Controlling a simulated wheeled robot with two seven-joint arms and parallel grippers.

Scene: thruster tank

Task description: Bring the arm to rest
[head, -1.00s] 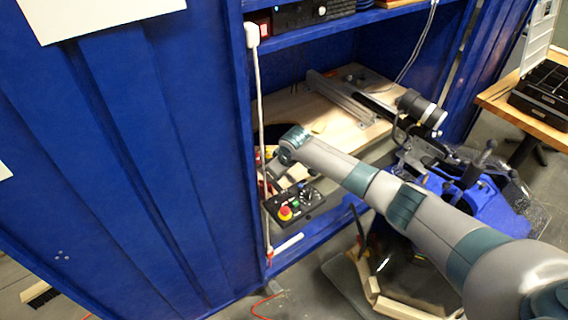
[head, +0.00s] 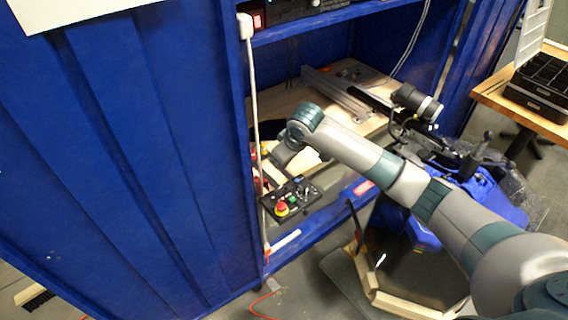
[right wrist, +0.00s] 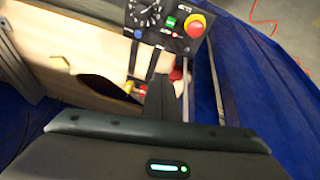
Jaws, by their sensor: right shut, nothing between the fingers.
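My right arm (head: 400,185) reaches in from the lower right of the head view toward the blue cabinet's opening. Its right gripper (head: 268,182) points down beside the black control box (head: 290,198), partly hidden by the wrist. In the right wrist view the dark fingers (right wrist: 163,98) are together and empty, just short of the control box (right wrist: 165,22) with its red button and dial. I cannot tell whether they touch anything. My left gripper is not in view.
The blue cabinet wall (head: 120,170) fills the left. A white cable (head: 255,100) hangs at the opening's left edge. A wooden board (head: 345,115) with metal rails lies inside. A wooden table (head: 500,100) with a black tray stands at the right. Grey floor lies below.

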